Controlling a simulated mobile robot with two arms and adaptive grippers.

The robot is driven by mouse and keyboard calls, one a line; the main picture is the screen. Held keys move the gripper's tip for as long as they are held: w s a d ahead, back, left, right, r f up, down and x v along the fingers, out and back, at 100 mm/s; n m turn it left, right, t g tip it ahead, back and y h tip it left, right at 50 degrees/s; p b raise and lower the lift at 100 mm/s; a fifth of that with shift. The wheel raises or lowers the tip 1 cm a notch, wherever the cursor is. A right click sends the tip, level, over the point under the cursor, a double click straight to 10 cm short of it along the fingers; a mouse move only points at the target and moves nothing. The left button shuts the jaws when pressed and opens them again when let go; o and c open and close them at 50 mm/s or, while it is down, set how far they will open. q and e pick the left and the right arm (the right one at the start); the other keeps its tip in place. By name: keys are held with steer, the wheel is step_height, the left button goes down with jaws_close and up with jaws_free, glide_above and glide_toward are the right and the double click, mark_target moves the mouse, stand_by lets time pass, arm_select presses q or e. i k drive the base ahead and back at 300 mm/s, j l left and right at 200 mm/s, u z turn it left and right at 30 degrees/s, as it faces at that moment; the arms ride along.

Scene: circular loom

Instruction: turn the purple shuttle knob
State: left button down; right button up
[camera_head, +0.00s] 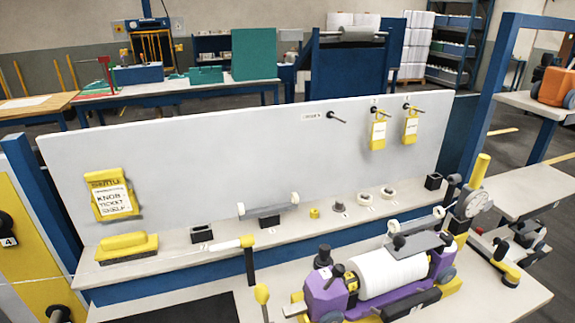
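The purple shuttle (325,298) sits on a yellow base on the pale bench at the lower middle right. It carries a large white spool (387,274) between its purple ends. A black knob (323,256) stands up on the left purple end. Neither of my grippers shows in the head view, and nothing is seen touching the shuttle.
A dial gauge (474,203) stands to the right of the shuttle. A yellow-tipped black post (249,262) and a yellow knob (262,294) stand to its left. Behind, a shelf holds small parts and a yellow brush (127,246). A black mat (180,309) lies at the front left.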

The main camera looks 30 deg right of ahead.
mark_target(448, 238)
steer(key=z, duration=1.8)
